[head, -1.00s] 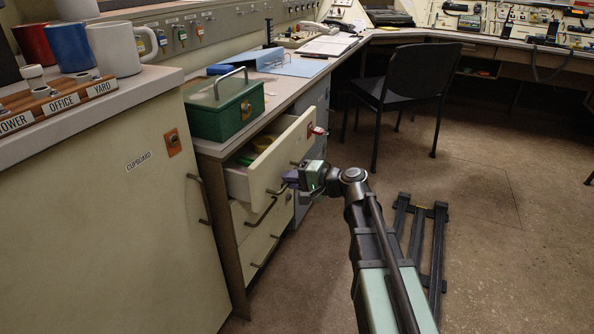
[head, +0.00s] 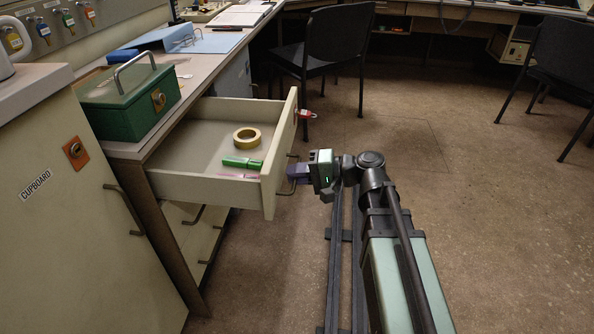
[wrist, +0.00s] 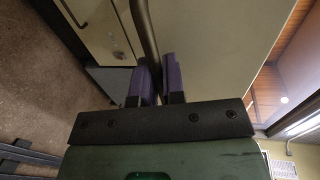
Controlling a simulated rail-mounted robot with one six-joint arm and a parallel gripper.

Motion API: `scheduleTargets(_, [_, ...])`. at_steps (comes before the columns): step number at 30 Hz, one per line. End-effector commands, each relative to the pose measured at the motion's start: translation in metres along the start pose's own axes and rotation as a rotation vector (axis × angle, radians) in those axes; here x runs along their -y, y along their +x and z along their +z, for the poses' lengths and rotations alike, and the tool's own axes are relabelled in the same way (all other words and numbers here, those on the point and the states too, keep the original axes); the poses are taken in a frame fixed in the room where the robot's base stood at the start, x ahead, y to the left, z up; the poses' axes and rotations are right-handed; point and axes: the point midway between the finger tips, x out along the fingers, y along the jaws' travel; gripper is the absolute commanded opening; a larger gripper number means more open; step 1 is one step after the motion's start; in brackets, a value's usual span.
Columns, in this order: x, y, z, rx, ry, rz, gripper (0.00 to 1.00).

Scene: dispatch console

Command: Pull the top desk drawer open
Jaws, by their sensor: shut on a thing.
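The top desk drawer (head: 205,185) is pulled far out from under the desk top in the head view. Its inside shows a yellow tape roll (head: 247,138), a green object (head: 241,163) and a thin pink item (head: 238,176). My gripper (head: 296,173) is at the drawer's front panel (head: 279,152). In the wrist view its two purple fingers (wrist: 159,82) are shut on the dark bar handle (wrist: 146,35), which passes between them. The pale drawer front (wrist: 205,45) fills much of that view.
A green cash box (head: 128,102) stands on the desk beside the drawer. A cupboard (head: 65,220) is at the left. A black chair (head: 335,50) stands behind the drawer, with another chair (head: 560,65) at the right. Open floor (head: 480,220) lies to the right.

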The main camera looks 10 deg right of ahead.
Motion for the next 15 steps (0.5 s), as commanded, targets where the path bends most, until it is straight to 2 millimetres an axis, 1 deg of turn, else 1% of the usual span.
scheduleTargets(9, [0.0000,-0.0001,-0.0001,0.001,0.000,0.000,0.00])
scheduleTargets(10, [0.0000,-0.0001,-0.0001,0.001,0.000,0.000,0.13])
scheduleTargets(14, [0.0000,-0.0001,-0.0001,0.001,0.000,0.000,0.33])
scheduleTargets(15, [0.0000,-0.0001,-0.0001,0.001,0.000,0.000,0.34])
